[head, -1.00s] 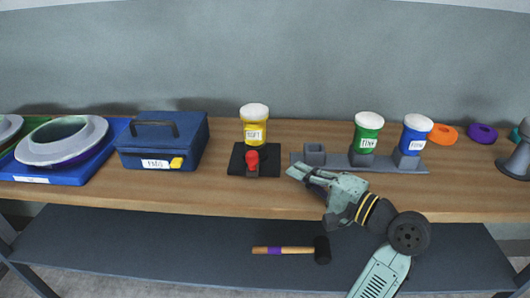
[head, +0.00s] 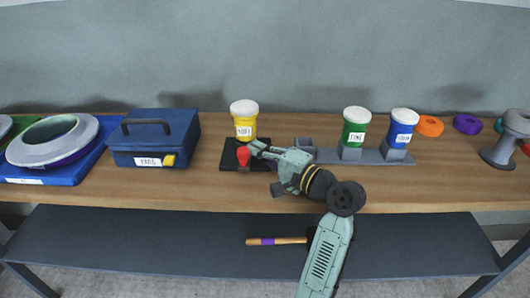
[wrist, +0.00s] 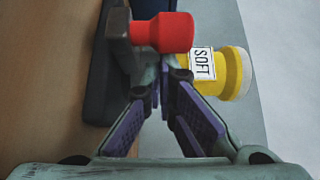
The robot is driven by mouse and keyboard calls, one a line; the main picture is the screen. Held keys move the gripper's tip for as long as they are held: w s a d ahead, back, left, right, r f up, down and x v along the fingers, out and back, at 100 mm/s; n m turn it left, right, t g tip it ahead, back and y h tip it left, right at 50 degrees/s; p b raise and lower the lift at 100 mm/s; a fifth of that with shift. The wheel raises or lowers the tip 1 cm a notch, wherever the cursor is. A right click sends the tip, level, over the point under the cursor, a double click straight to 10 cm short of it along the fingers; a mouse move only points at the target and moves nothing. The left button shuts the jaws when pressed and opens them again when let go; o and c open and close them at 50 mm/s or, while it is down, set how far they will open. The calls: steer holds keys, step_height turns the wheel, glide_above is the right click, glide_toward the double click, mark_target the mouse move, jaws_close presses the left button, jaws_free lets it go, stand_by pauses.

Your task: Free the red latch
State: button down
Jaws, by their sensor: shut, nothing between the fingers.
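The red latch (head: 243,155) is a red knob on a dark base plate (head: 230,164) on the workbench, in front of the yellow container (head: 244,126). In the wrist view the red latch (wrist: 165,32) lies just beyond the fingertips, its red end pointing right. The yellow container (wrist: 225,75), labelled SOFT, is behind it at the right. My gripper (head: 254,148) is beside the latch on its right in the head view. In the wrist view its purple-padded fingers (wrist: 163,85) are together at the tips and hold nothing. Whether they touch the latch I cannot tell.
A grey rack (head: 330,157) holds a green container (head: 355,130) and a blue container (head: 402,130) at the right. A blue box (head: 185,135) with a yellow clasp stands at the left. A hammer (head: 262,241) lies on the lower shelf.

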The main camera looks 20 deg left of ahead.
steer(key=shift+s+d+p, duration=0.2)
steer(key=shift+s, duration=0.35)
steer(key=shift+s+d+p, duration=0.15)
steer(key=shift+s, duration=0.55)
